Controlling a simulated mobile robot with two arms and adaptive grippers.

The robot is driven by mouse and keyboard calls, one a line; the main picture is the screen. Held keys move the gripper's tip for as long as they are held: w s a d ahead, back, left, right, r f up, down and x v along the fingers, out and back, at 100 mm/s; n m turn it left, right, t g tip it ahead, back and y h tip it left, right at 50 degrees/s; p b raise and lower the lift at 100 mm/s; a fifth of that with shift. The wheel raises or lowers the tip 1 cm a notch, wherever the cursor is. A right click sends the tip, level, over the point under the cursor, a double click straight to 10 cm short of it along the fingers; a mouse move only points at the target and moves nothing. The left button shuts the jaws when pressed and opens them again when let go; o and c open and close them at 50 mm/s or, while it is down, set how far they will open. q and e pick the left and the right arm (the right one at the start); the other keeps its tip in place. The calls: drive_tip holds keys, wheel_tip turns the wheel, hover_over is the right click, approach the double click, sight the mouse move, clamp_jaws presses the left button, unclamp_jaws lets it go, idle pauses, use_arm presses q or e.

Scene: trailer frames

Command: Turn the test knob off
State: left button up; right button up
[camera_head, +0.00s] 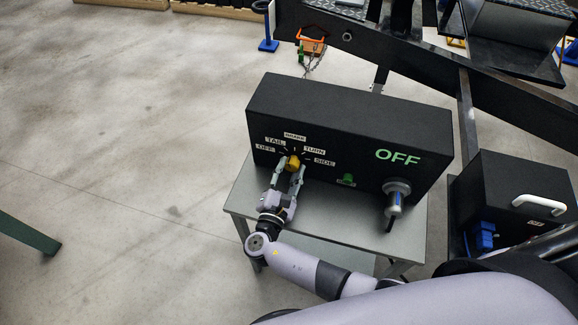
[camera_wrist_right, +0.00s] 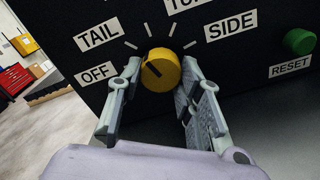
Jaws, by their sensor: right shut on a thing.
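The yellow test knob (camera_head: 292,162) is on the front of a black box (camera_head: 335,120), ringed by labels OFF, TAIL, BRAKE, TURN and SIDE. In the right wrist view the knob (camera_wrist_right: 161,72) has a dark pointer mark angled to the upper left, toward the TAIL side. My right gripper (camera_head: 291,170) is at the knob, with one finger on each side of it, shut on it; the fingers also show in the right wrist view (camera_wrist_right: 160,68). Large green letters on the box read OFF. My left gripper is not in view.
A green RESET button (camera_head: 348,179) and a grey-blue plug (camera_head: 396,196) are on the box front, right of the knob. The box stands on a small grey table (camera_head: 340,215). A black case with a white handle (camera_head: 539,201) is at the right. Open floor lies left.

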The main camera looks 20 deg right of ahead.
drive_tip(key=n+p, duration=0.3)
drive_tip(key=n, duration=0.3)
drive_tip(key=shift+s+n, duration=0.1)
drive_tip(key=shift+n, duration=0.2)
drive_tip(key=n+p, duration=0.2)
drive_tip(key=n, duration=0.3)
drive_tip(key=shift+d+p, duration=0.1)
drive_tip(key=shift+p, duration=0.2)
drive_tip(key=shift+f+n, duration=0.1)
drive_tip(key=shift+n, duration=0.2)
drive_tip(key=o, duration=1.2)
drive_tip(key=shift+c, duration=0.2)
drive_tip(key=v, duration=1.2)
